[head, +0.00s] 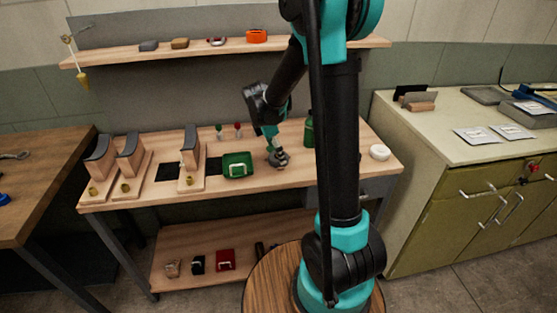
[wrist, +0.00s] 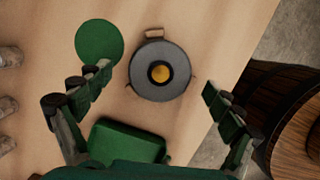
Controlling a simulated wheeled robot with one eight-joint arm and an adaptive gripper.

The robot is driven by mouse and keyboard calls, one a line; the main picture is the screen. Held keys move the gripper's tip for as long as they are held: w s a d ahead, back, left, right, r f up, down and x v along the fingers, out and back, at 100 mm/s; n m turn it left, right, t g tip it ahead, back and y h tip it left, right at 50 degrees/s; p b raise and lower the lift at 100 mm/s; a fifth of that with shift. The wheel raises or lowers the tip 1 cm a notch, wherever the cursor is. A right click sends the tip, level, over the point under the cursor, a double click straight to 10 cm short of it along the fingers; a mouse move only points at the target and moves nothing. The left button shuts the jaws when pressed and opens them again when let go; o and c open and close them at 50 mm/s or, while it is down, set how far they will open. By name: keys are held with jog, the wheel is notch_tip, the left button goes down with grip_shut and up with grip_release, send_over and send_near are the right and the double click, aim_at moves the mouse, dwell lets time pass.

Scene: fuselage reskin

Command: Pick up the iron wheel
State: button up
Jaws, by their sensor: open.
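The iron wheel (wrist: 143,85) shows in the wrist view as a dark grey round disc with a gold-coloured centre. It lies flat on the wooden bench (wrist: 190,25), with a small brown tab at its upper edge. In the head view it is a small grey shape (head: 279,158) below my gripper (head: 270,138). In the wrist view my gripper (wrist: 157,80) is open. I cannot tell how far above the bench the fingertips are.
A green tray (head: 238,158) lies left of the wheel, and a green bottle (head: 309,130) stands right of it. They show close by in the wrist view as a green block (wrist: 125,143) and a green disc (wrist: 99,42). A white bowl (head: 379,152) stands farther right.

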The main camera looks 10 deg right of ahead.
jog(key=shift+d+f, duration=0.15)
jog(key=shift+f, duration=0.5)
jog(key=shift+c, duration=0.6)
jog(key=c, duration=1.7)
jog(key=shift+r, duration=0.1)
jog(key=shift+c, duration=0.2)
